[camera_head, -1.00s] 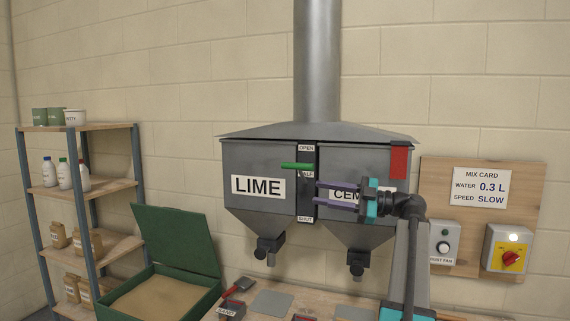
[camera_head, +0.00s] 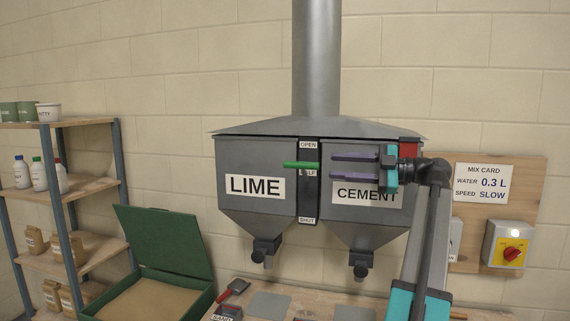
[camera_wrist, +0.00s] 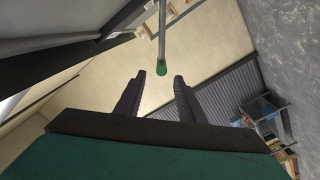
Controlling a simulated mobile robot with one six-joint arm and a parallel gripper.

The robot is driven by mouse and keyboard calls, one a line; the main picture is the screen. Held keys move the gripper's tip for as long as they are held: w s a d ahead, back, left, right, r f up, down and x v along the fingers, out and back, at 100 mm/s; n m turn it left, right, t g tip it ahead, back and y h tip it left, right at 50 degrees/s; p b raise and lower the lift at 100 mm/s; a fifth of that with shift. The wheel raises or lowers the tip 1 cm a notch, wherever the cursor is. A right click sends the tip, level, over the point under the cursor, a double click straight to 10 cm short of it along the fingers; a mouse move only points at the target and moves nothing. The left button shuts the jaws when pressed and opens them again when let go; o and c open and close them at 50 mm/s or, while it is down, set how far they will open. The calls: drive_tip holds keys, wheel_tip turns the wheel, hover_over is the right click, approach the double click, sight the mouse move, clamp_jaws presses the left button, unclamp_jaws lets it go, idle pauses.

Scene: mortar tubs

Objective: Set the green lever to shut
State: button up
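The green lever (camera_head: 301,165) sticks out leftward from the dark slotted plate (camera_head: 308,190) between the LIME and CEMENT hoppers. It is level with the HALF mark, between OPEN at the top and SHUT at the bottom. My gripper (camera_head: 333,166) is open and empty, to the right of the lever and apart from it, in front of the CEMENT hopper (camera_head: 362,222). In the wrist view the lever's green end (camera_wrist: 161,70) shows ahead of the two spread fingers (camera_wrist: 157,82), roughly centred between them.
The LIME hopper (camera_head: 245,205) is left of the plate. A red part (camera_head: 409,149) is at the CEMENT hopper's upper right. A workbench (camera_head: 325,298) lies below, with a green sand box (camera_head: 165,260) to the left. A switch board (camera_head: 535,200) is right.

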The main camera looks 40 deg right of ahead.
sight(299, 164)
drive_tip(key=shift+w, duration=0.15)
drive_tip(key=p+x, duration=0.5)
drive_tip(key=x, duration=0.7)
drive_tip(key=shift+a+r, duration=0.15)
drive_tip(key=shift+a, duration=0.05)
drive_tip(key=shift+p+x, duration=0.35)
drive_tip(key=shift+x, duration=0.55)
drive_tip(key=shift+c, duration=0.5)
